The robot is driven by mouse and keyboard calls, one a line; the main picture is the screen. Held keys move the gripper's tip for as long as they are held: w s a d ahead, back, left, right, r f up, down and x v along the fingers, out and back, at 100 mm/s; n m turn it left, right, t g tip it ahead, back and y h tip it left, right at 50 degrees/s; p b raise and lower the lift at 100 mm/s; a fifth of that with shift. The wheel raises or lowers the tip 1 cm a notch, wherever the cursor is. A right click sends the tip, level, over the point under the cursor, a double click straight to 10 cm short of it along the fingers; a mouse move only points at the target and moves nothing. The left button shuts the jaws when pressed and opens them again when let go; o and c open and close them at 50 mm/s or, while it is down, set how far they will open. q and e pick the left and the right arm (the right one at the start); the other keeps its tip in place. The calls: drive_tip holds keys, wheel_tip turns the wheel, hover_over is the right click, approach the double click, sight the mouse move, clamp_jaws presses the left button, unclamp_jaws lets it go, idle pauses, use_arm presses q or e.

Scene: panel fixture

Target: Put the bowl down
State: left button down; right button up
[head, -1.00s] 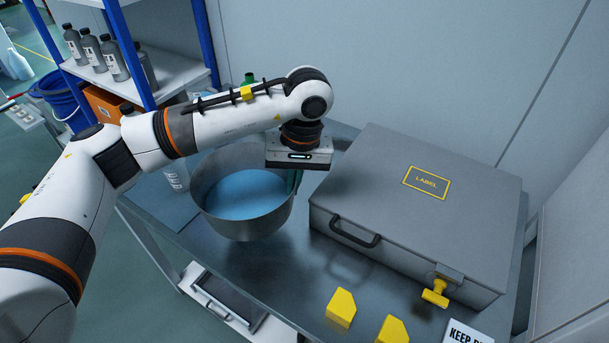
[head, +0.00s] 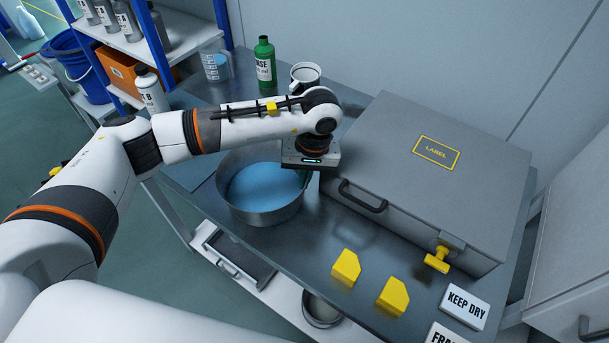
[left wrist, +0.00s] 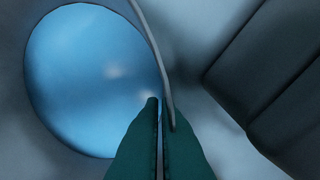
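The metal bowl (head: 262,211) holds blue liquid (head: 262,187) and sits upright over the left part of the metal table (head: 306,240), left of the grey case. My left gripper (head: 304,179) is at the bowl's right rim, pointing down; its fingers are mostly hidden by the wrist in the head view. In the left wrist view, the green fingers (left wrist: 159,108) are closed together on the rim (left wrist: 150,38), beside the liquid. I cannot tell whether the bowl's base touches the table. My right gripper is not in view.
The grey case (head: 440,180) stands close on the right. Yellow blocks (head: 346,268) and a KEEP DRY sign (head: 465,306) lie near the front. A green bottle (head: 264,62) and a white mug (head: 305,76) stand behind my arm. Bare table lies in front of the bowl.

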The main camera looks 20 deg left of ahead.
use_arm(q)
drive_tip(key=c, duration=2.1)
unclamp_jaws()
drive_tip(key=shift+f, duration=0.15)
drive_tip(key=o, duration=0.4)
drive_tip(key=shift+r, duration=0.35)
drive_tip(key=r, duration=0.4)
drive_tip(key=d+r+b, duration=0.1)
drive_tip(key=r, duration=0.6)
drive_tip(key=shift+w+d+r, duration=0.25)
drive_tip(key=shift+d+r, duration=0.05)
drive_tip(key=shift+f, duration=0.1)
